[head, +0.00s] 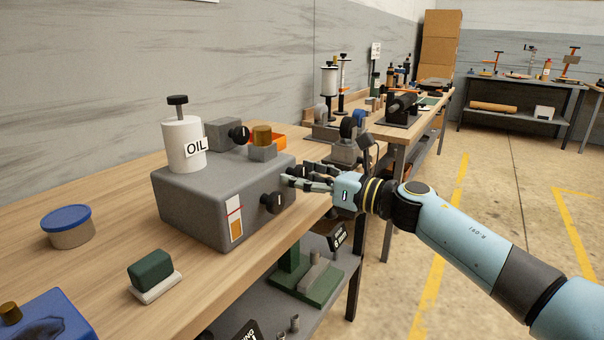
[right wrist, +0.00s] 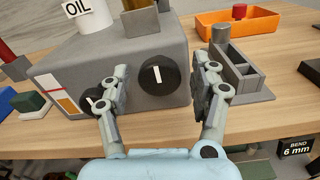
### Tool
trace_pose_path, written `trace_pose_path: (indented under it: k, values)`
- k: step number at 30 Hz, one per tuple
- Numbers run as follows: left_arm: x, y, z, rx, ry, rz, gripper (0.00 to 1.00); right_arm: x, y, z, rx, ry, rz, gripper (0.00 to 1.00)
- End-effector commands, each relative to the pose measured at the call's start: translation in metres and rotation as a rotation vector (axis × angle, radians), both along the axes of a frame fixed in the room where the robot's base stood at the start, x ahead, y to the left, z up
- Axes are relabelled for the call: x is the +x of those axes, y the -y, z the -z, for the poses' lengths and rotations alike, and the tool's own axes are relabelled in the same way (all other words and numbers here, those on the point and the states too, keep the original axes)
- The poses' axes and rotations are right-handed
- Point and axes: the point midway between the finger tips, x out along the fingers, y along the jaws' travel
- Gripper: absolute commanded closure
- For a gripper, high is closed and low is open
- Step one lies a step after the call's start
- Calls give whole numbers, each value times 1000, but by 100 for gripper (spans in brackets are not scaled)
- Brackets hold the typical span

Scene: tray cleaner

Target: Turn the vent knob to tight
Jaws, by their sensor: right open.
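A grey machine box (head: 190,205) stands on the wooden bench. In the right wrist view, a round black knob (right wrist: 158,75) with a near-upright white mark is on its face, between my right gripper's fingers (right wrist: 160,88). A second black knob (right wrist: 92,103) is partly behind the left finger; it shows in the head view (head: 272,202) beside the label. I cannot tell which one is the vent knob, and no "tight" marking is readable. My right gripper (head: 288,176) is open at the box's right end, and contact is unclear. My left gripper is out of view.
A white OIL bottle (head: 184,145) and a brass-topped block (head: 262,142) stand on the box. An orange tray (right wrist: 238,22) and a grey divided holder (right wrist: 240,75) are close to the right finger. A blue-lidded tub (head: 68,227) and green block (head: 150,270) lie left.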

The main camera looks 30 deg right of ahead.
Motion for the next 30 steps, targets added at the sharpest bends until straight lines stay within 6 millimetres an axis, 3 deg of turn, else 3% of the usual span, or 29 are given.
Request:
trace_pose_path:
  k: [8,21,30]
  values:
    - [0,0,0,0,0,0,48,2,-1,0,-1,-1,0,37]
    - [0,0,0,0,0,0,48,2,-1,0,0,0,1,93]
    - [0,0,-3,0,1,0,48,2,-1,0,31,-18,1,94]
